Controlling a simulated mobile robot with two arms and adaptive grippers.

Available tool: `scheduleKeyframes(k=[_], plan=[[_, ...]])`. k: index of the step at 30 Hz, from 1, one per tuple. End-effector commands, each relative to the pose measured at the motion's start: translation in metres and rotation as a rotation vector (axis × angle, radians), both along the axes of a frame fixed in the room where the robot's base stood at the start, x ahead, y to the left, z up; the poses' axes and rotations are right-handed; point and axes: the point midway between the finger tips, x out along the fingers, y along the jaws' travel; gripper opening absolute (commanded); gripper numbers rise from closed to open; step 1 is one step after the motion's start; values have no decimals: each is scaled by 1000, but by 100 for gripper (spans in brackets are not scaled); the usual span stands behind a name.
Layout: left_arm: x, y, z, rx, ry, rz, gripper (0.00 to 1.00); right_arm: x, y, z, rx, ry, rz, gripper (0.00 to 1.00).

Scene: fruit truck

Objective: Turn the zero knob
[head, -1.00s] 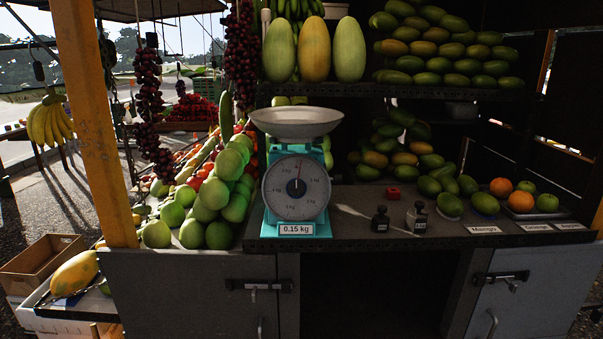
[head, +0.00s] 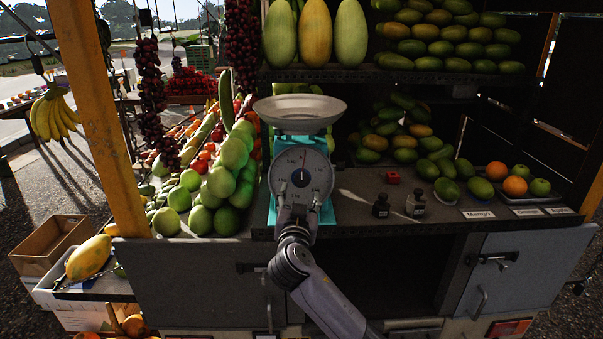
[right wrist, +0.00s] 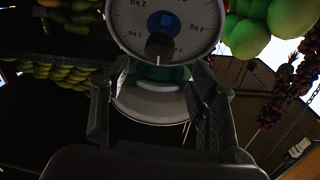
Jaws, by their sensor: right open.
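The weighing scale (head: 326,214) is turquoise, with a round white dial and a pale pan (head: 299,108). In the head view, a small dark piece (head: 301,177) sits at the dial's centre. In the right wrist view the scale is upside down; a dark round knob (right wrist: 160,46) shows at the dial's edge towards the pan, near a blue centre (right wrist: 164,24). My right gripper (head: 298,205) is in front of the lower dial. In its wrist view its fingers (right wrist: 155,85) are spread, with nothing held. It hides the scale's weight label. My left gripper is out of view.
Green fruit (head: 222,182) is heaped left of the scale. Two dark weights (head: 415,205) and a red block (head: 393,178) stand on the counter (head: 360,221) to its right. An orange post (head: 95,110) rises at the left. Shelves of fruit are behind.

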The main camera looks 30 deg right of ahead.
Motion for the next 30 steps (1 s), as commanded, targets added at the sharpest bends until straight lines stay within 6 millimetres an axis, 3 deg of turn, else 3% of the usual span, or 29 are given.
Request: scheduleKeyframes(k=[6,13,19,30], plan=[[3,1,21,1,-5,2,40,36,-27,4,-4,2,-1,54],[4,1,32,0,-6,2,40,62,-46,2,-2,1,1,54],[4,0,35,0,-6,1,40,72,-53,1,-1,0,1,54],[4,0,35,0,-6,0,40,73,-54,0,0,1,1,51]])
